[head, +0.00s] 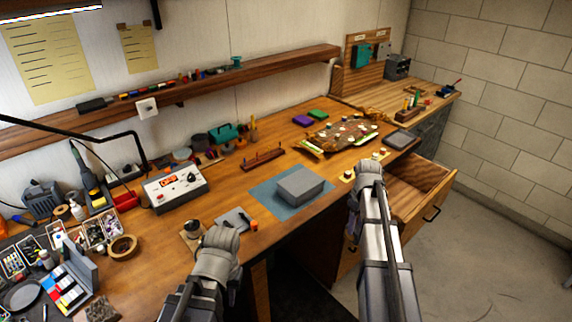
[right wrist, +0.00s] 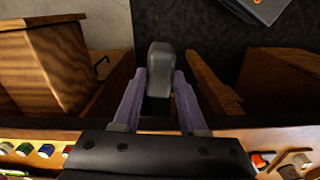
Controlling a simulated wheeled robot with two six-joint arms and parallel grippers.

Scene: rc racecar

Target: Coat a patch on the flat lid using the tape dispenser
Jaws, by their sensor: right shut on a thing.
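A grey box with a flat lid (head: 300,182) sits on a blue mat (head: 262,198) at the middle of the bench. My right gripper (head: 369,168) is to the right of the box, near the bench's front edge. In the right wrist view its two fingers (right wrist: 159,100) are shut on a grey rounded thing (right wrist: 161,70). I cannot tell whether this is the tape dispenser. My left gripper (head: 224,235) is at the front edge, left of the box and apart from it.
An open drawer (head: 416,188) juts out at the right, below the bench top. A grey power unit (head: 174,187) and small-part trays crowd the left. A teal thing (head: 225,132) and a long wooden rack (head: 263,160) stand behind the mat. A cluttered board (head: 340,138) lies back right.

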